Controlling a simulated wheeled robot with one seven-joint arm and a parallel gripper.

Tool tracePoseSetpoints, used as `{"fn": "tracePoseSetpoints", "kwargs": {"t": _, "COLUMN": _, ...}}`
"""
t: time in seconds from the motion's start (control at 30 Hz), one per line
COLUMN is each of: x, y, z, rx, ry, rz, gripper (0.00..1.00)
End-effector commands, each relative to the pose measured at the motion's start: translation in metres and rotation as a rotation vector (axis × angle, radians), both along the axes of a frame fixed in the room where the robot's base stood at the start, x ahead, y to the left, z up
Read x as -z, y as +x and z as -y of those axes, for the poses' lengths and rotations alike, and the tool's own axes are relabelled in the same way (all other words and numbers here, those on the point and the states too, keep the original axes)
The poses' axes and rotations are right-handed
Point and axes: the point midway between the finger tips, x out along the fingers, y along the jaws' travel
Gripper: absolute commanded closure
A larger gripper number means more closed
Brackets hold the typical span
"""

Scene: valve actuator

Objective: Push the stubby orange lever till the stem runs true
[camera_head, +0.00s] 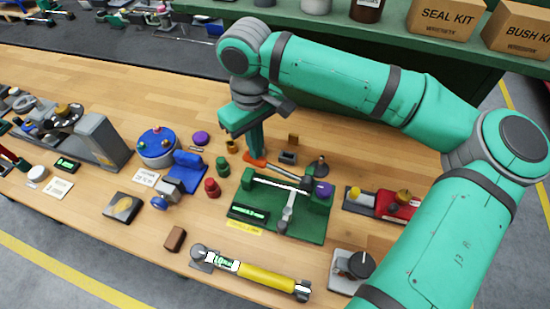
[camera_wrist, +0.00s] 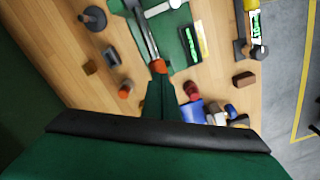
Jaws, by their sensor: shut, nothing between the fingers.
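The lever is a grey rod with a short orange end (camera_head: 254,161), lying at the back left of a green fixture (camera_head: 305,229). In the wrist view the orange end (camera_wrist: 158,66) sits just beyond my fingertips. My gripper (camera_head: 257,153) points down, shut and empty, right at the orange end; I cannot tell whether they touch. The closed fingers (camera_wrist: 163,92) also show in the wrist view. A pale bar, seemingly the stem (camera_head: 279,185), spans two green blocks on the fixture. A dark readout (camera_head: 247,213) with green digits, too small to read, sits at its front left.
Red (camera_head: 212,187) and green (camera_head: 222,166) knobs and a blue clamp (camera_head: 186,172) stand left of the fixture. A small grey block (camera_head: 288,157) and a dark peg (camera_head: 321,167) stand behind it. A yellow-handled tool (camera_head: 267,279) lies in front. Bare wood lies between.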

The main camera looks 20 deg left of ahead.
Motion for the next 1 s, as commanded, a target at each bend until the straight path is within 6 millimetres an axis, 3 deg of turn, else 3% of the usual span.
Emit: {"fn": "tracePoseSetpoints", "kwargs": {"t": 1.0, "x": 0.015, "y": 0.000, "z": -0.005, "rx": 0.000, "ry": 0.000, "rz": 0.000, "gripper": 1.00}}
